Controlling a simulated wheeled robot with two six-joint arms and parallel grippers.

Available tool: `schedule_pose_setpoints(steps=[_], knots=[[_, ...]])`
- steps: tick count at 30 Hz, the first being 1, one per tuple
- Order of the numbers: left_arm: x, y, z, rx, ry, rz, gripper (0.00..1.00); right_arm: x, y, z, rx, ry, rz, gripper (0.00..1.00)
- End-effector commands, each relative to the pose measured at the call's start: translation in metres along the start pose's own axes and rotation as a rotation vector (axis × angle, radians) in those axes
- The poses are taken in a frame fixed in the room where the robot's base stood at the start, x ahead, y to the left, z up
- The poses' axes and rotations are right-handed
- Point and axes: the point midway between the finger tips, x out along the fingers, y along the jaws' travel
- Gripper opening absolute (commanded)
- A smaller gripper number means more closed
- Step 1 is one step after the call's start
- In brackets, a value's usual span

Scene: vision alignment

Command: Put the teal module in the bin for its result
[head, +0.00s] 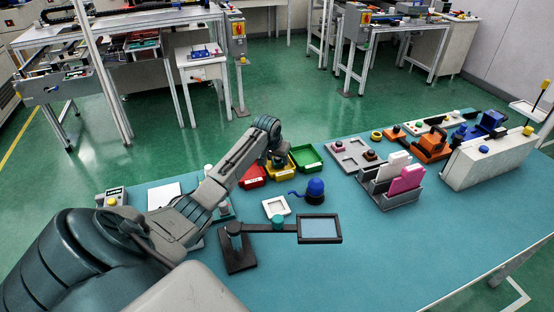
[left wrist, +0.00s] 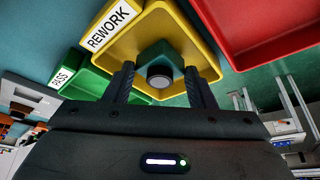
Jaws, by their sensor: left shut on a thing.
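My left gripper (head: 277,161) is at the yellow bin (head: 287,174), over its inside. In the left wrist view my left gripper (left wrist: 160,84) is shut on the teal module (left wrist: 158,54), which has a round dark lens-like part. The yellow bin (left wrist: 204,55) lies behind the module and carries a REWORK label. The green bin (head: 307,153), labelled PASS in the left wrist view (left wrist: 98,79), is to its right in the head view. The red bin (head: 252,178) is to its left. I cannot tell whether the module touches the yellow bin. My right gripper is not in view.
A small screen (head: 320,229) on a jointed stand, a blue dome (head: 315,188) and a white square tray (head: 275,207) stand in front of the bins. A grey holder with white and pink pieces (head: 405,180) is to the right. The front right table (head: 430,245) is clear.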

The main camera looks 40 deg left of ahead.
Motion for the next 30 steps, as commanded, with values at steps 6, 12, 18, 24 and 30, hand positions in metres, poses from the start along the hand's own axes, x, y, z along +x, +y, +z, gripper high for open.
schedule_pose_setpoints(steps=[6, 12, 18, 24, 30], knots=[[0.001, 0.0, 0.0, 0.0, 0.001, 0.0, 0.24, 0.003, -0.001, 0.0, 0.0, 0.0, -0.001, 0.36], [0.004, 0.0, 0.002, -0.001, -0.001, 0.0, 0.52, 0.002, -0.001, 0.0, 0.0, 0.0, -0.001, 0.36], [0.004, 0.0, 0.002, -0.001, 0.0, 0.0, 0.72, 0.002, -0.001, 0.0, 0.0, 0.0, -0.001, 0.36], [0.003, 0.0, 0.001, 0.0, 0.0, 0.0, 0.72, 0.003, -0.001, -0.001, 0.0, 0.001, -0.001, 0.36], [-0.018, -0.001, 0.0, 0.0, 0.004, -0.002, 0.72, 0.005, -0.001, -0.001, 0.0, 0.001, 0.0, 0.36]])
